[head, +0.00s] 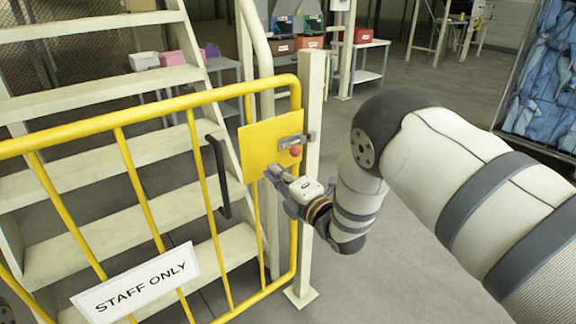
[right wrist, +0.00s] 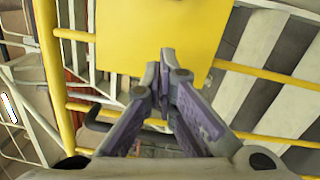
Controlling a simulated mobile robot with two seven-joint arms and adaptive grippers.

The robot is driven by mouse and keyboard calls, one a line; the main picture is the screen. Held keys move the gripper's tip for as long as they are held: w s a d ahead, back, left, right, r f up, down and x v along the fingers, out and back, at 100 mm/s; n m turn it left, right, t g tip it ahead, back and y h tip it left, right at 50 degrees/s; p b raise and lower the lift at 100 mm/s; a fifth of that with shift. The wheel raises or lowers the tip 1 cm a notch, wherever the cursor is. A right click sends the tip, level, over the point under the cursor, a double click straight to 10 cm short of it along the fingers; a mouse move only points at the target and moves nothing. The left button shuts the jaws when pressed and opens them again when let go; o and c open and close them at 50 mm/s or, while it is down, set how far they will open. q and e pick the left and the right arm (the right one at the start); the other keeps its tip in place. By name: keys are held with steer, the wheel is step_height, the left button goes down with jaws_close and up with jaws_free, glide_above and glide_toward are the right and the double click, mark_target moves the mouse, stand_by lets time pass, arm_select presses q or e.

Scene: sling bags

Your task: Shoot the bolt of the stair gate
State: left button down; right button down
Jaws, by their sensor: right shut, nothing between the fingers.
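The yellow stair gate (head: 128,150) stands across the foot of the stairs, its right side against a cream post (head: 312,95). A yellow plate (head: 258,143) on it carries the grey bolt (head: 290,141) with a red knob (head: 295,151). A grey keeper (head: 311,136) is on the post; I cannot tell whether the bolt enters it. My right gripper (head: 270,174) is shut and empty, just below and left of the knob. In the right wrist view its closed fingertips (right wrist: 164,56) point at the yellow plate (right wrist: 150,35); the bolt does not show there. My left gripper is not in view.
A black handle (head: 218,175) stands left of the plate. A "STAFF ONLY" sign (head: 135,283) hangs low on the gate. Cream stairs (head: 110,105) rise behind it. A container of blue material (head: 545,80) is at right.

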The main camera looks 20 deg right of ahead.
mark_target(296, 156)
steer(key=d, duration=0.1)
steer(key=w+d, duration=0.1)
steer(key=d, duration=0.1)
steer(key=shift+w+d+r, duration=0.2)
steer(key=shift+w+r, duration=0.15)
steer(key=shift+r, duration=0.05)
steer(key=d, duration=0.1)
steer(key=w+d, duration=0.1)
steer(key=d, duration=0.1)
steer(key=shift+f+b, duration=0.15)
steer(key=shift+b, duration=0.15)
steer(key=shift+w+d, duration=0.15)
steer(key=shift+d, duration=0.1)
